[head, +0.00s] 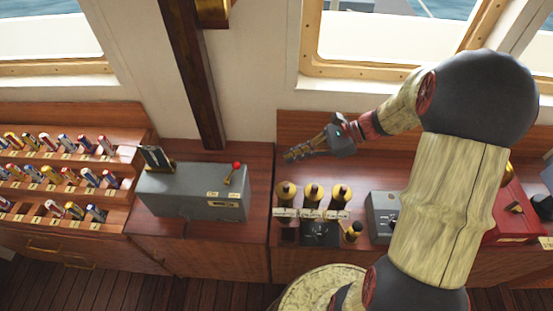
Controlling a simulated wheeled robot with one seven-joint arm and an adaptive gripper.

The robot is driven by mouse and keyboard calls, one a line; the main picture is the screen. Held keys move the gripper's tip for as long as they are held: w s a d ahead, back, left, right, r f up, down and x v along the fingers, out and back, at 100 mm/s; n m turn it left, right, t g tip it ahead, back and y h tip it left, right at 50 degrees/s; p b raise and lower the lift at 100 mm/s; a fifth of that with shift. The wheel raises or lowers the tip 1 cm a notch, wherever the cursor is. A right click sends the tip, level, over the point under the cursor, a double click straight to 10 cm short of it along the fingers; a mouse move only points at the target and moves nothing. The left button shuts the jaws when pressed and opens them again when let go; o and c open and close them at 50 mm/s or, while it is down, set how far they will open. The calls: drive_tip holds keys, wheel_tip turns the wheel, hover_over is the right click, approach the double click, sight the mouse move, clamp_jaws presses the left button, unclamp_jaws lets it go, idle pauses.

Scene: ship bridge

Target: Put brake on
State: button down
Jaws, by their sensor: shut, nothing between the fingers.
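A grey control box (190,193) sits on the wooden console in the middle left. A lever with a red ball knob (236,166) stands up from its right end, tilted slightly. Small labels (222,195) show on the box's front, too small to read. My gripper (292,155) is shut and empty, pointing left. It is to the right of the red-knobbed lever and apart from it, above the back of the console.
Several brass-topped handles (313,193) stand on the console below my gripper. A black device (153,158) stands on the grey box's left end. A rack of coloured rolls (60,172) fills the left. A wooden post (200,80) rises behind the box.

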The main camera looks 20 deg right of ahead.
drive_tip(key=b+x, duration=0.1)
drive_tip(key=x, duration=0.7)
approach(231, 173)
drive_tip(key=shift+a+f, duration=0.75)
drive_tip(key=shift+f, duration=0.2)
drive_tip(key=shift+w+b, duration=0.15)
drive_tip(key=shift+b, duration=0.3)
drive_tip(key=shift+r, duration=0.1)
drive_tip(key=shift+a+r+h+p, duration=0.25)
drive_tip(key=shift+h+p, duration=0.05)
drive_tip(key=shift+p, duration=0.6)
